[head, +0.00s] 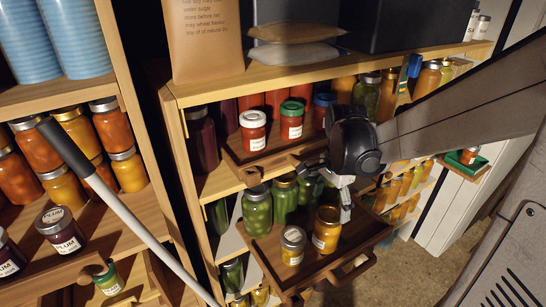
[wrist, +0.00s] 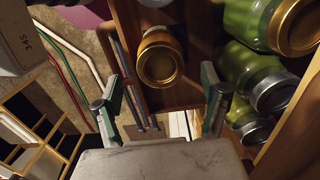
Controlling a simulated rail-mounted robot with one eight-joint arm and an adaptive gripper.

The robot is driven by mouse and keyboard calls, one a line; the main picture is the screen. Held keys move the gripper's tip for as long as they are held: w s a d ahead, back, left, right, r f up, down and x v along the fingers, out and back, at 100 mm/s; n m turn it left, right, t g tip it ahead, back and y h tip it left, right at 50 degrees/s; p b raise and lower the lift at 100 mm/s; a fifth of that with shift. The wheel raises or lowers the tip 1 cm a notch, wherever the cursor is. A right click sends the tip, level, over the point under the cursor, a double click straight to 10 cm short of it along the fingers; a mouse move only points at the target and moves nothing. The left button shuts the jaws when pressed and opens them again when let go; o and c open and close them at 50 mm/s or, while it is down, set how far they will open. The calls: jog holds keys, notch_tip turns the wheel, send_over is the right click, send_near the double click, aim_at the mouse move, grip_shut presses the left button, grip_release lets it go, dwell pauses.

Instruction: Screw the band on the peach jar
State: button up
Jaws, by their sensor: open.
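An orange-yellow jar (head: 326,230), which looks like the peach jar, stands upright on a pulled-out wooden tray (head: 367,240). A gold ring shows at its top; I cannot tell how tightly it sits. It seems to be the gold-topped jar (wrist: 161,62) in the wrist view, seen from above, ahead of and between my fingers. My gripper (head: 343,202) is open and empty, close above this jar in the head view. Its two green-padded fingers also show spread apart in the wrist view (wrist: 162,92). A smaller jar with a pale lid (head: 293,245) stands to its left.
Several green jars (head: 257,208) stand behind on the same tray, close to my gripper. A shelf above holds red jars with white (head: 253,130) and green (head: 291,120) lids. Plum jars (head: 62,230) stand on the left shelf. Floor shows at the lower right.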

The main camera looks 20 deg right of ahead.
aim_at(328, 215)
jog(key=shift+f, duration=1.9)
jog(key=c, duration=1.3)
jog(key=m+b, duration=0.1)
jog(key=m, duration=0.2)
jog(key=shift+m, duration=0.3)
jog(key=shift+c, duration=0.3)
jog(key=shift+w+m, duration=0.1)
jog(key=shift+m, duration=0.4)
